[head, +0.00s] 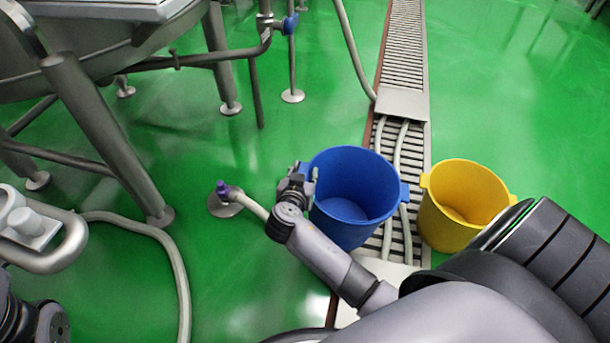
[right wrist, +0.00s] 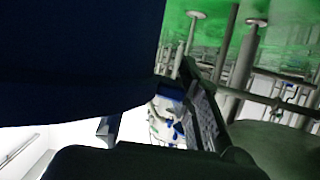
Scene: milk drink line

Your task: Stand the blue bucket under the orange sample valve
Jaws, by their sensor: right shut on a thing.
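The blue bucket (head: 350,215) is upright and looks empty, over the floor drain in the middle of the head view. My right gripper (head: 303,182) is shut on the left side of its rim. I cannot tell whether its base touches the floor. In the right wrist view the dark blue bucket wall (right wrist: 75,55) fills the upper left, close to the camera, with part of my right gripper (right wrist: 200,115) beside it. I see no orange sample valve in either view.
A yellow bucket (head: 462,205) stands right of the blue one. Hoses (head: 402,150) lie along the drain grating (head: 405,45). A purple-ended hose (head: 222,188) lies left of my gripper. Tank legs (head: 105,130) and a blue-handled valve (head: 289,23) are upper left. Green floor is open at upper right.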

